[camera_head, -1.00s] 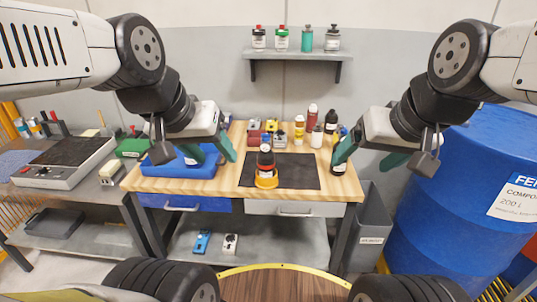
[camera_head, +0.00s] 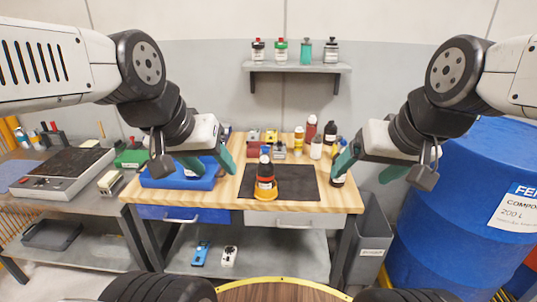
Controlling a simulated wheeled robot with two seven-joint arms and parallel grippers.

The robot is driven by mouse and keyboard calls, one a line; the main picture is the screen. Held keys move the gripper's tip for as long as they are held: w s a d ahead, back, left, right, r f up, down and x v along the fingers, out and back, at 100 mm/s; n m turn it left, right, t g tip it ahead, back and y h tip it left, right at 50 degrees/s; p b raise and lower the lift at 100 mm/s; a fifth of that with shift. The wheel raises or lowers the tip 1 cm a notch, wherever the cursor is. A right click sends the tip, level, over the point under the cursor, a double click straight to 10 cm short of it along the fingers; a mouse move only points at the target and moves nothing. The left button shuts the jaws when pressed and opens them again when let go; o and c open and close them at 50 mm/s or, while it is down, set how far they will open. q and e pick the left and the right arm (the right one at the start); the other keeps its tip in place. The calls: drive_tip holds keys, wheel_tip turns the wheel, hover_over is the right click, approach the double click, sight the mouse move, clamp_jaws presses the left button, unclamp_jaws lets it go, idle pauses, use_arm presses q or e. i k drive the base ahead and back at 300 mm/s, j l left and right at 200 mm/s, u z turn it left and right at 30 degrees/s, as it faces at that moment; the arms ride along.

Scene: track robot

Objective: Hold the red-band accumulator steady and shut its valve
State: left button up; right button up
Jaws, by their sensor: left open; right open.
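My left gripper (camera_head: 209,163) is open and empty, left of the vessel above the blue tray. My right gripper (camera_head: 369,167) is open and empty, right of the vessel near the bench's right edge. Neither touches the vessel.
A blue tray (camera_head: 165,182) is at the bench's left. Several bottles and small boxes line its back, including a red bottle (camera_head: 311,128). A wall shelf (camera_head: 297,68) holds more containers. A large blue drum (camera_head: 455,200) stands right. The mat around the vessel is clear.

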sight(264, 149)
drive_tip(key=i+j+z, duration=0.15)
drive_tip(key=j, duration=0.55)
drive_tip(key=i+j+z, duration=0.1)
drive_tip(key=j, duration=0.55)
drive_tip(key=i+j+z, duration=0.15)
drive_tip(key=j, duration=0.55)
drive_tip(key=z, duration=0.8)
drive_tip(key=k+j, duration=0.05)
